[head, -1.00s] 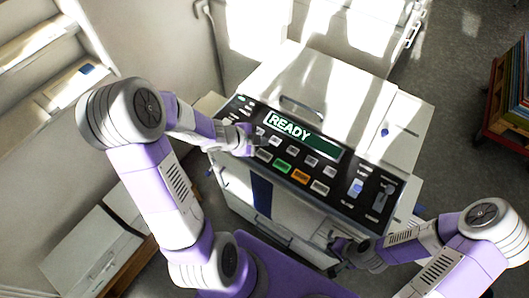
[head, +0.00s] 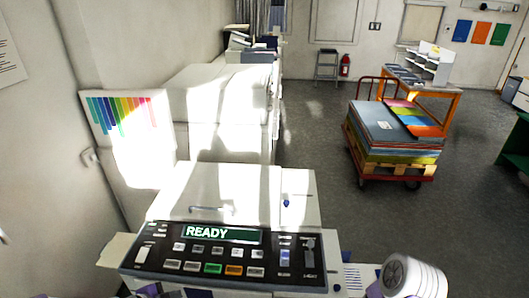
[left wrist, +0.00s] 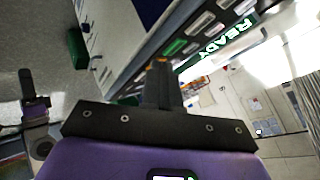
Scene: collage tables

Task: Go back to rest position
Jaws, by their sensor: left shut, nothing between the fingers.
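My left gripper (left wrist: 162,85) shows in the left wrist view, its dark fingers together and empty. It is close to the machine's control panel, which fills the top of that view; I cannot tell the exact gap. In the head view only purple bits of my arms show at the bottom edge, and a white joint of my right arm is at the bottom right. A dark part at the left of the left wrist view looks like my right gripper (left wrist: 35,98); its fingers are too small to read.
The machine's control panel (head: 222,256) reads READY, directly in front of me. A second white machine (head: 222,95) stands behind it by the wall. A pallet cart with stacked sheets (head: 392,135) is at the right. The grey floor (head: 320,170) between is open.

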